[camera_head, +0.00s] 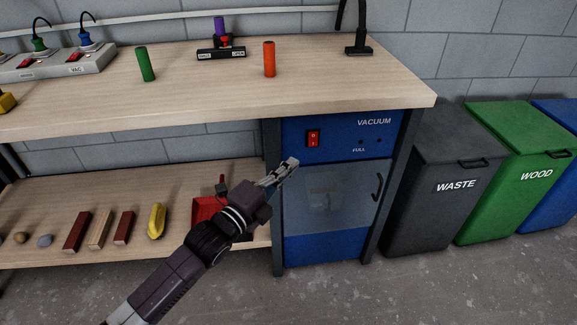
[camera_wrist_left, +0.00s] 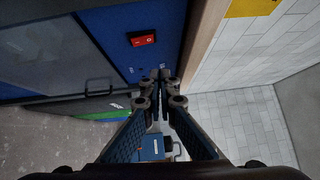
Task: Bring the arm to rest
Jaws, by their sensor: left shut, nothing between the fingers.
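My left gripper (camera_head: 287,170) is shut and empty. In the head view it is in front of the bench, by the upper left part of the blue vacuum cabinet (camera_head: 321,250), below the worktop. My left arm reaches up to it from the bottom left. In the left wrist view the closed fingers (camera_wrist_left: 160,77) point toward the cabinet's blue front (camera_wrist_left: 122,32), with the red switch (camera_wrist_left: 143,39) just up and left of the tips. My right gripper is in neither view.
The worktop (camera_head: 200,105) carries a green cylinder (camera_head: 145,64) and an orange cylinder (camera_head: 269,59). The lower shelf (camera_head: 180,182) holds battens, a yellow object (camera_head: 156,221) and a red item (camera_head: 204,212) partly behind my arm. A waste bin (camera_head: 440,200) and a wood bin (camera_head: 520,160) stand right.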

